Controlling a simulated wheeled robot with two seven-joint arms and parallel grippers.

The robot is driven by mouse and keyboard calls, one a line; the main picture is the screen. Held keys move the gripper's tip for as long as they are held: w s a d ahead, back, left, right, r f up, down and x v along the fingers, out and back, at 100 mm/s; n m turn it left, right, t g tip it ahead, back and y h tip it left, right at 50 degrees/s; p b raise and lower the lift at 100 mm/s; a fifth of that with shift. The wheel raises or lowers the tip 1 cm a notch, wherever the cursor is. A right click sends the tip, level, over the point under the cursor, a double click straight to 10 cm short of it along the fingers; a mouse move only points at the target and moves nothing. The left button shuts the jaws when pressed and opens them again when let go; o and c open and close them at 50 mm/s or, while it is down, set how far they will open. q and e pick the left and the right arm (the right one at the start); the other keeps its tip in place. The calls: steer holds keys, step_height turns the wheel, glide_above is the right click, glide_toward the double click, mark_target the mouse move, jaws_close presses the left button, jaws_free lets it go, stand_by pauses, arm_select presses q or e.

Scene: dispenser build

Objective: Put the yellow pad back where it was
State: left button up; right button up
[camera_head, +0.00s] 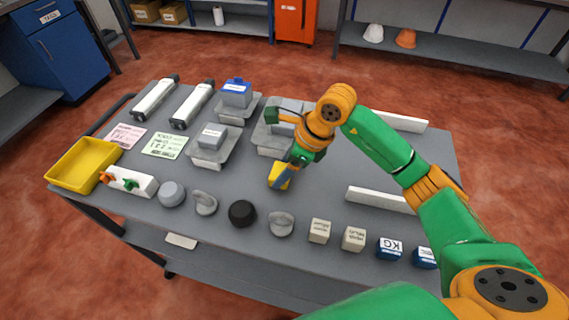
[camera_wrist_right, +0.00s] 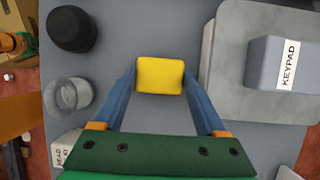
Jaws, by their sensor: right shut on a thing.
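The yellow pad (camera_head: 277,175) is a small yellow block. My right gripper (camera_head: 281,178) is shut on it, over the middle of the grey table (camera_head: 330,165), behind the row of knobs. In the right wrist view the pad (camera_wrist_right: 160,75) sits between the two blue fingertips, over bare grey tabletop. I cannot tell whether its underside touches the table. My left gripper is not in view.
A black knob (camera_head: 242,213) and a grey knob (camera_head: 281,223) stand in front of the pad. A grey block labelled KEYPAD (camera_wrist_right: 283,65) sits on a grey plate (camera_wrist_right: 222,60) beside it. A yellow tray (camera_head: 84,166) is at the far left.

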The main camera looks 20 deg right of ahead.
steer(key=shift+f, duration=0.3)
steer(key=o, duration=1.1)
steer(key=shift+o, duration=0.2)
steer(key=b+v, duration=0.1)
steer(key=v, duration=1.1)
